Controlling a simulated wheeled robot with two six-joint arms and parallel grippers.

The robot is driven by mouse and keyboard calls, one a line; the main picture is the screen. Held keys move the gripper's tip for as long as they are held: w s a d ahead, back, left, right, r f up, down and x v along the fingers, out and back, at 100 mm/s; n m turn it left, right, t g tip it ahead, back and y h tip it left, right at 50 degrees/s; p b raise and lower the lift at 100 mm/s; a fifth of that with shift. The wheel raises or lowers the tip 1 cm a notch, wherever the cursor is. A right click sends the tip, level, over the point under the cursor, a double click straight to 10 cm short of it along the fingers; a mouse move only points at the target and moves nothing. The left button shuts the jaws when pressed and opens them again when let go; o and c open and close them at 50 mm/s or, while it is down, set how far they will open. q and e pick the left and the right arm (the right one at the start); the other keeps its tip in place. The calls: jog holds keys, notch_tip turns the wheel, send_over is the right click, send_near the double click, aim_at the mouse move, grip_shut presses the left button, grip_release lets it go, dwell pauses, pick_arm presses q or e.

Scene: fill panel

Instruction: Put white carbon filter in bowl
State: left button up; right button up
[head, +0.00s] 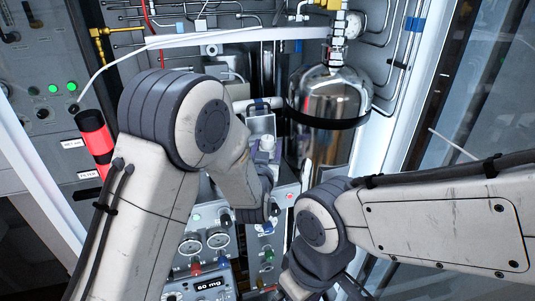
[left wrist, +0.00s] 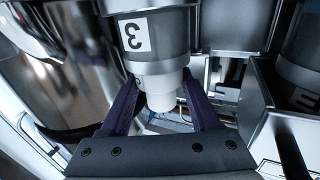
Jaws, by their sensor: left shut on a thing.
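In the left wrist view, the filter (left wrist: 160,92) has a white end and a grey body with a "3" label that reads upside down. My left gripper (left wrist: 161,80) is shut on it, with one dark finger on each side near the white end. In the head view, a small white-topped part (head: 266,144) shows beyond my left forearm, which hides most of the left gripper. I cannot tell whether the filter's far end is still seated in something. No bowl shows. My right arm comes in from the right; its gripper is not clearly in view.
A shiny steel tank (head: 328,95) stands close to the right of the work spot, with pipes above. A second grey labelled canister (left wrist: 302,80) and a metal bracket (left wrist: 290,125) are on the right in the left wrist view. A red-and-black cylinder (head: 94,137) is at left.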

pick_arm(q)
jog(key=shift+f, duration=0.15)
jog(key=shift+f, duration=0.2)
jog(key=o, duration=1.4)
jog(key=shift+r, duration=0.1)
jog(key=shift+r, duration=0.2)
jog(key=shift+s+a+f+b, duration=0.1)
jog(key=shift+s+a+b, duration=0.15)
jog(key=shift+s+b, duration=1.5)
jog(key=shift+s+a+b, duration=0.3)
jog(key=shift+s+b, duration=0.9)
jog(key=shift+s, duration=1.05)
jog(key=shift+s+a+f+b, duration=0.1)
jog(key=shift+s+a+b, duration=0.15)
jog(key=shift+s+b, duration=1.5)
